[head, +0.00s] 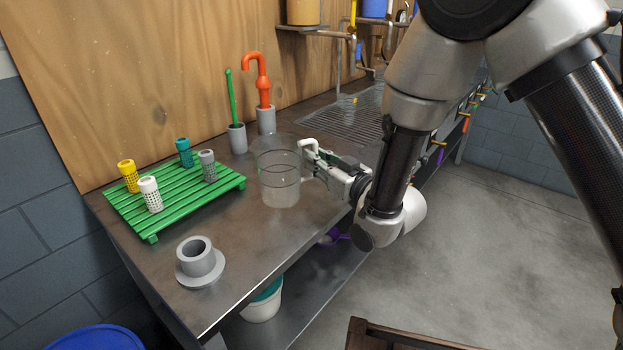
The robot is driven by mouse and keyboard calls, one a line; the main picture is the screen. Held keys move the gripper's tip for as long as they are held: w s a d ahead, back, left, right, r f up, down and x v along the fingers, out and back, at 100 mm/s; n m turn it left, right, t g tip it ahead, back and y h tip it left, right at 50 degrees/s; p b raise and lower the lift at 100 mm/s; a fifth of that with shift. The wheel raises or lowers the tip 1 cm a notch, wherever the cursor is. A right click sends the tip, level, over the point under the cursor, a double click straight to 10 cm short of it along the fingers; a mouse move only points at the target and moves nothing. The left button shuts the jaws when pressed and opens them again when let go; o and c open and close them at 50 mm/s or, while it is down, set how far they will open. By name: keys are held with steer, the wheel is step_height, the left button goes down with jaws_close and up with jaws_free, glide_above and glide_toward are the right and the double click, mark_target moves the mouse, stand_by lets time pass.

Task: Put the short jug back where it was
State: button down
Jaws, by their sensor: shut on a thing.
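The short jug (279,182) is a clear, see-through vessel with a dark rim and something pale in its lower part. It is upright over the metal bench, to the right of the green slatted rack. My gripper (311,162) reaches in from the right and is shut on the jug's right side. The fingers partly hide the place they grip. I cannot tell whether the jug's base touches the bench. Faint clear outlines show just behind its rim; I cannot tell what they belong to.
The green rack (160,222) holds yellow, white, teal and grey perforated cylinders. A grey flanged ring (200,262) sits near the bench's front left. Grey holders with a green stick (231,98) and an orange hooked piece (262,80) stand behind. A drain grate (345,122) lies farther back.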

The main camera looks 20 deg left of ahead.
step_height(320, 180, down, 4)
steer(key=shift+f, duration=0.1)
steer(key=shift+f, duration=0.1)
steer(key=c, duration=1.5)
jaws_free()
